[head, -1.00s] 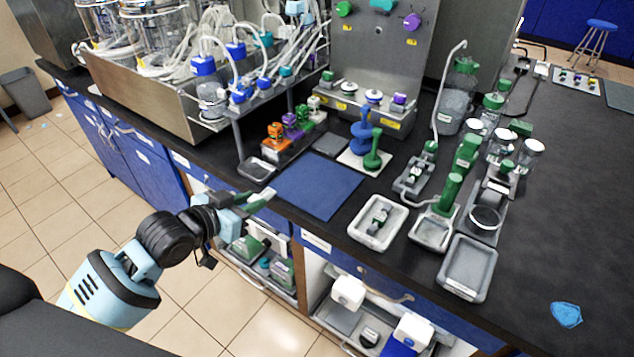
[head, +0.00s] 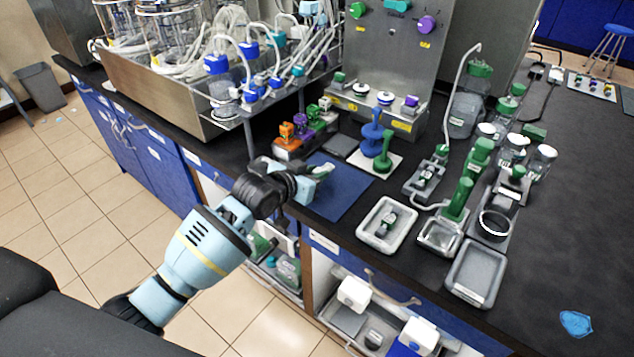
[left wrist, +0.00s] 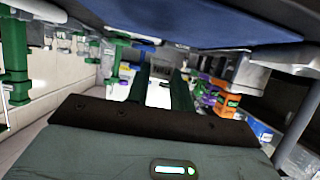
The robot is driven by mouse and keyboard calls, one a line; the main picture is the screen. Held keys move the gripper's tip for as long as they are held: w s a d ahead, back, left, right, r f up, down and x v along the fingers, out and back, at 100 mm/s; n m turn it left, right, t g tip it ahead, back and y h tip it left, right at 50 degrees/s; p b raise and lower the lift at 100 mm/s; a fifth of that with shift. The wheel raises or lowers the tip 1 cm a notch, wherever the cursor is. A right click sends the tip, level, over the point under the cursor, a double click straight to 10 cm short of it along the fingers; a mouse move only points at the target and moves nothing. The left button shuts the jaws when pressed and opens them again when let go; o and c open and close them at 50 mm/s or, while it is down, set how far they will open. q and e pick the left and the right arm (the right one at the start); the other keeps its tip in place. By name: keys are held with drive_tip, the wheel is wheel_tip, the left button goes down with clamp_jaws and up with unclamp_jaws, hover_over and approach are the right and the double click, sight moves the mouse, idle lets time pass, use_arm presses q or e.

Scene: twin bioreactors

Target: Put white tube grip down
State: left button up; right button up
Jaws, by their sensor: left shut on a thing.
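My left gripper (head: 322,171) reaches in over the dark blue mat (head: 347,196) on the black bench. Its fingers (left wrist: 158,92) are shut on a small white piece, apparently the white tube grip (left wrist: 159,97), which shows pale between them in the left wrist view. In the head view the hand and fingers mostly hide the grip. I cannot tell whether the grip touches the mat. The mat also fills the top of the left wrist view (left wrist: 200,22). My right gripper is not in view.
A rack of orange, purple and green pieces (head: 300,135) stands behind the mat. A blue and green stand (head: 375,140) is behind right. A grey tray with a small part (head: 385,240) lies to the right. The mat's front half is clear.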

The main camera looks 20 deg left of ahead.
use_arm(q)
drive_tip(key=shift+w+d, duration=0.1)
drive_tip(key=shift+w, duration=0.05)
drive_tip(key=shift+w+d+f, duration=0.1)
drive_tip(key=shift+f, duration=0.8)
drive_tip(key=shift+w+d+f, duration=0.1)
drive_tip(key=shift+f, duration=0.75)
drive_tip(key=shift+f, duration=0.2)
drive_tip(key=o, duration=1)
drive_tip(key=shift+r, duration=0.15)
